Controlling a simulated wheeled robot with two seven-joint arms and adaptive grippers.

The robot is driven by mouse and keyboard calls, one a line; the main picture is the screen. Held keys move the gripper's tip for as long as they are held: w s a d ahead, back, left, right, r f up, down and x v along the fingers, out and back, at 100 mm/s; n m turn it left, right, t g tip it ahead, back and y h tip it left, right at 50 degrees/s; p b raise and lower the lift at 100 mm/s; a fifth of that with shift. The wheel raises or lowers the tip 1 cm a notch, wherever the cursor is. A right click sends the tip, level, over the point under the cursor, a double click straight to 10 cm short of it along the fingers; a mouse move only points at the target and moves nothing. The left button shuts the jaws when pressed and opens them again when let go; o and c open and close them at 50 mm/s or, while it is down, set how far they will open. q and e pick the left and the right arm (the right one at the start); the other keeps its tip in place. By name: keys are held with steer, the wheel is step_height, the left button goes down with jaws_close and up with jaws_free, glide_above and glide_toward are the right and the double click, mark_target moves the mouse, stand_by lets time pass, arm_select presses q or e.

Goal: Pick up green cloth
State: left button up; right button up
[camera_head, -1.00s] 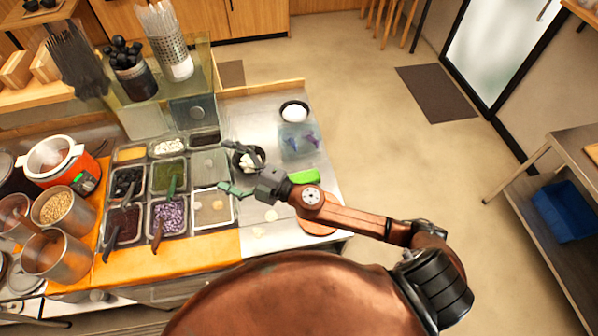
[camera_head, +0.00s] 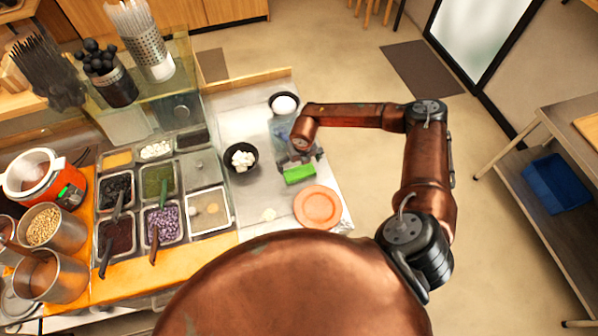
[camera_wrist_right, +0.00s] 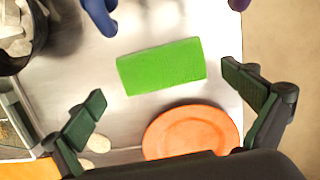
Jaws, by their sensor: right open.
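The green cloth (camera_head: 299,174) is a small folded rectangle lying on the steel counter (camera_head: 262,200). It also shows whole in the right wrist view (camera_wrist_right: 162,66), with nothing covering it. My right gripper (camera_head: 300,161) is over the counter, just behind the cloth in the head view. In the wrist view the right gripper's two fingers (camera_wrist_right: 168,98) are spread wide and empty, one to each side, with the cloth beyond and between them. My left gripper is not in view.
An orange plate (camera_head: 318,208) lies just in front of the cloth. A black bowl with white cubes (camera_head: 241,158) stands to its left, and a bowl of white food (camera_head: 284,104) behind. Topping pans (camera_head: 208,208) fill the counter's left part. Blue items (camera_wrist_right: 100,16) lie beyond the cloth.

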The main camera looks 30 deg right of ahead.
mark_target(299, 171)
step_height(299, 171, down, 4)
steer(key=shift+w+f+p, duration=0.1)
steer(key=shift+f+p, duration=0.1)
steer(key=shift+p, duration=0.55)
steer(key=shift+d+f, duration=0.1)
steer(key=shift+f, duration=0.35)
steer(key=c, duration=0.9)
